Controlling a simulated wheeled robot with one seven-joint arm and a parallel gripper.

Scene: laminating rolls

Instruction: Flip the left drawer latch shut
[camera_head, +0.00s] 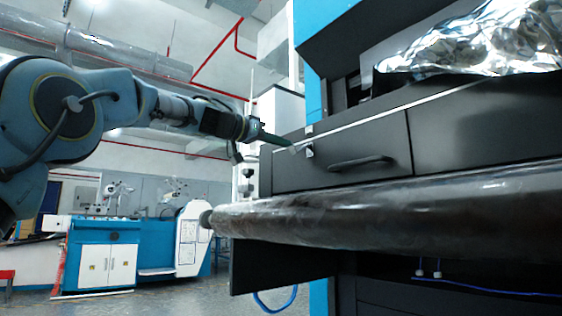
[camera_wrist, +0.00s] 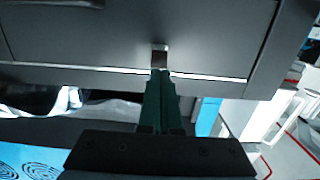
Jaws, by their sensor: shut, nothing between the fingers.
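The left drawer (camera_head: 345,141) is a dark grey front with a black bar handle (camera_head: 362,162), and it looks closed. Its latch (camera_head: 309,152) is a small metal piece at the drawer's upper left edge. In the wrist view, which shows the drawer upside down, the latch (camera_wrist: 160,57) is a small shiny plate just beyond my fingertips. My gripper (camera_head: 292,149) is shut and empty, its dark green fingers pointing at the latch from the left. The fingertips (camera_wrist: 160,73) overlap the drawer's pale edge strip in the wrist view. I cannot tell whether they touch the latch.
A large film-wrapped roll (camera_head: 380,217) runs across just below the drawer. Crumpled silver film (camera_head: 480,42) lies on top of the machine at right. A blue and white machine (camera_head: 105,255) stands far back at left. Open room lies left of the drawer.

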